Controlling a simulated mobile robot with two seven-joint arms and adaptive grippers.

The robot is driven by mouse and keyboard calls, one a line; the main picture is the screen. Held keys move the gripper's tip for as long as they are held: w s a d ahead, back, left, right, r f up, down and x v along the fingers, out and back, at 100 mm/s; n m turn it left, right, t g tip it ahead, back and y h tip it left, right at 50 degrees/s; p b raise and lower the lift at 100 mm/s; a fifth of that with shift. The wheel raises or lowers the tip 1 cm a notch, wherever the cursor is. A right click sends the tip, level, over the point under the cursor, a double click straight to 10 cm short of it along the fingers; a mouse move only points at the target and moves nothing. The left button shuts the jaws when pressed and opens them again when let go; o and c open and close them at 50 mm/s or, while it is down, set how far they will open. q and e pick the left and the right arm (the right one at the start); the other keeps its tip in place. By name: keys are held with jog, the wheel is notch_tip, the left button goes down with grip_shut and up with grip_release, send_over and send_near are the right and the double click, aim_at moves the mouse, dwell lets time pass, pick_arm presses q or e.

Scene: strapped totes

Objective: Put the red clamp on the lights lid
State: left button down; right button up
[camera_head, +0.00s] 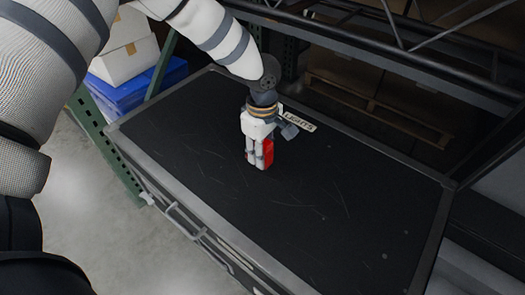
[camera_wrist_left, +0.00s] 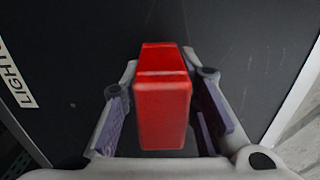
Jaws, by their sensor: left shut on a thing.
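The red clamp (camera_wrist_left: 162,105) is a red block between the two fingers of my left gripper (camera_wrist_left: 165,125) in the left wrist view. In the head view my left gripper (camera_head: 260,160) points down over the black lid, shut on the red clamp (camera_head: 268,150), which is partly hidden by the fingers. The lights lid (camera_head: 340,215) is a wide, scratched black top with a grey rim. Its white "LIGHTS" label (camera_head: 299,122) lies just behind the gripper. I cannot tell whether the clamp touches the lid. My right gripper is not in view.
The lid is clear to the right and front of the gripper. A green rack post (camera_head: 105,150) and a blue tote (camera_head: 135,90) with white boxes (camera_head: 125,50) stand at the left. A wooden pallet (camera_head: 375,110) lies behind, under dark metal beams.

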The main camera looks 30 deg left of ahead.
pick_arm(q)
jog(key=shift+f, duration=0.15)
jog(key=c, duration=1.2)
grip_release()
jog(key=shift+c, duration=0.2)
jog(key=shift+r, duration=0.35)
notch_tip(320, 180, up, 12)
jog(key=shift+f+p, duration=0.15)
jog(key=shift+p, duration=0.6)
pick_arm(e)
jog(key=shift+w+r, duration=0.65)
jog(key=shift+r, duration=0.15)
pick_arm(q)
jog(key=shift+f, duration=0.1)
